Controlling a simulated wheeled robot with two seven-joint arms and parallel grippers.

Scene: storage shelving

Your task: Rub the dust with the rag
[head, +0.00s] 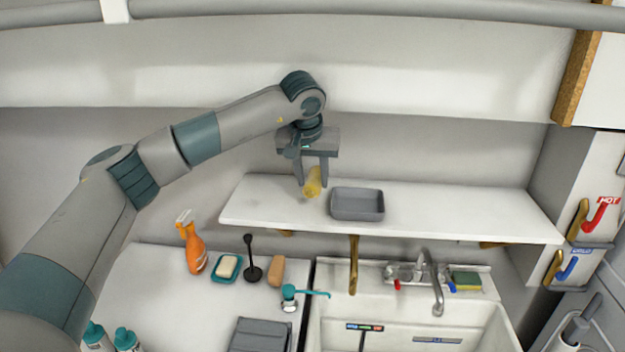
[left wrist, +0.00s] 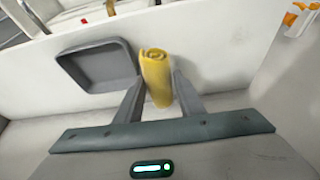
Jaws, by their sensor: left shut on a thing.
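The rag is a rolled yellow cloth (head: 313,182), upright between the fingers of my left gripper (head: 313,180) just over the white shelf. In the left wrist view the rolled rag (left wrist: 156,78) stands between the two fingertips of the left gripper (left wrist: 157,90), its spiral end showing. The left gripper is shut on the rag. A grey tray (head: 357,204) sits on the shelf just right of the rag; it also shows in the left wrist view (left wrist: 98,66). I cannot make out any dust clearly. My right gripper is not in view.
The white shelf (head: 450,220) is bare right of the tray. Below it stand an orange spray bottle (head: 194,250), a soap dish (head: 227,268), a dark plunger-like tool (head: 252,265) and a sink with a faucet (head: 434,285). A wall rises behind the shelf.

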